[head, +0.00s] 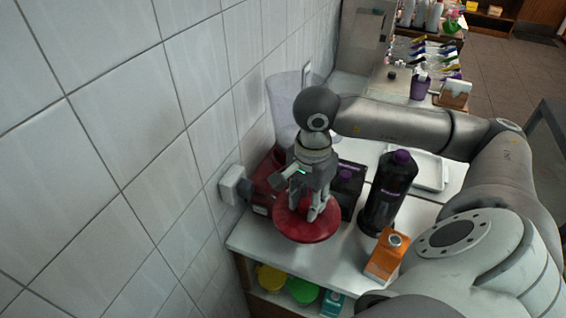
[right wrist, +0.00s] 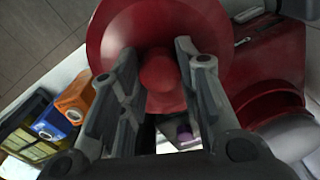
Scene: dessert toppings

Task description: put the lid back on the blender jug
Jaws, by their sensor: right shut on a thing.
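The red round lid (head: 290,226) is at my right gripper (head: 318,210) in the head view, above or on the near part of the white counter; I cannot tell if it touches. In the right wrist view the lid (right wrist: 115,38) faces the fingers, with its red knob (right wrist: 159,76) between the fingertips of my right gripper (right wrist: 159,62). My right gripper is shut on the lid's knob. The clear blender jug (head: 283,100) stands behind my gripper against the tiled wall, partly hidden by my wrist. Its red base (head: 262,188) is beneath. My left gripper is not in view.
A dark bottle with a purple cap (head: 386,195) stands right of the lid, with an orange carton (head: 386,258) nearer. A dark purple-topped box (head: 347,183) is close behind the lid. A white tray (head: 430,172) lies farther right. A wall socket plug (head: 233,184) sticks out left.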

